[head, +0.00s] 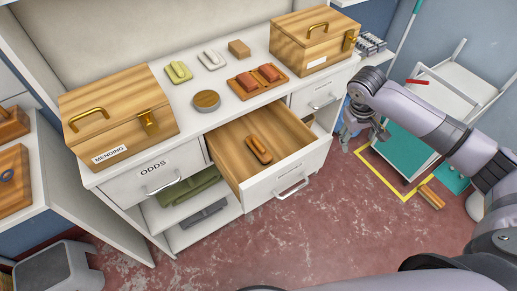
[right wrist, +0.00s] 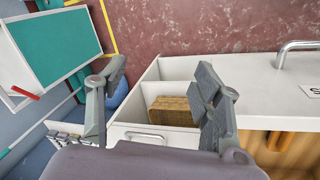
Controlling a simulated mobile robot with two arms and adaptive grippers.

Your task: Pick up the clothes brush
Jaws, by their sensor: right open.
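An elongated brown wooden piece with a raised grip, which looks like the clothes brush (head: 258,150), lies in the open drawer (head: 283,189) in the head view. Its underside is hidden, so I cannot see bristles. My right gripper (head: 362,136) is open and empty, to the right of the drawer and apart from the brush. In the right wrist view the two fingers of the right gripper (right wrist: 160,88) are spread wide with nothing between them. My left gripper is not in view.
The white counter (head: 228,118) carries a MENDING box (head: 118,111), a second wooden box (head: 313,40), a round lidded piece (head: 207,100) and a tray with red pieces (head: 243,89). A white chair-like frame (head: 450,75) stands at right. A small wooden piece (head: 432,196) lies on the floor.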

